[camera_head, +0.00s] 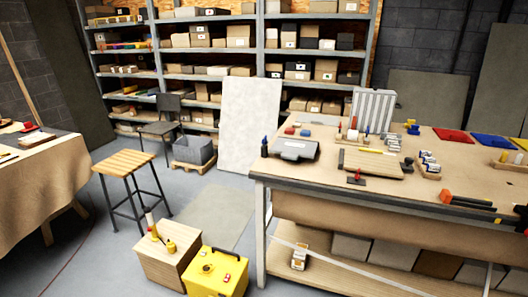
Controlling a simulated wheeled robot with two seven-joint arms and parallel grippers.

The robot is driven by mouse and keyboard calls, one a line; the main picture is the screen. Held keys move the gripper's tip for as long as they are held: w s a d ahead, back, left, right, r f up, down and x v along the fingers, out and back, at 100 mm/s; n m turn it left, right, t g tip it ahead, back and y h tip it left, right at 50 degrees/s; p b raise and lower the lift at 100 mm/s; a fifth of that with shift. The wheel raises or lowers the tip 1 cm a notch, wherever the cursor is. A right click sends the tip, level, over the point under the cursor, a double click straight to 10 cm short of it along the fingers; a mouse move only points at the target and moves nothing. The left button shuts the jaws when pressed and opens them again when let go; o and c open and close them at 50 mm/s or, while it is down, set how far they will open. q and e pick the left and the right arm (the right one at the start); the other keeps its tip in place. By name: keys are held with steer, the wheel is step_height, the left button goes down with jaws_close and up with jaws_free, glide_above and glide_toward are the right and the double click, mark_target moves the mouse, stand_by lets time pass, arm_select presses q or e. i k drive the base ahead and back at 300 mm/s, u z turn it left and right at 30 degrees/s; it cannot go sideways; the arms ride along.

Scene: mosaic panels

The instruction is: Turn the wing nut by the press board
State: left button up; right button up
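A flat wooden board (372,163), which may be the press board, lies on the workbench (290,177) at the right. A small red piece on a dark base (356,178) stands at the board's front edge. It is too small to tell whether it is the wing nut. A blue knob-like piece (412,128) stands farther back on the bench.
A grey case (294,149) lies at the bench's left end. Red (452,135) and blue (483,139) trays lie at the back right. A stool (127,162), a wooden box (163,264) and a yellow box (214,278) stand on the floor left of the bench.

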mark_target(264, 141)
steer(key=z, duration=0.95)
steer(key=i, duration=1.4)
steer(key=u, duration=0.7)
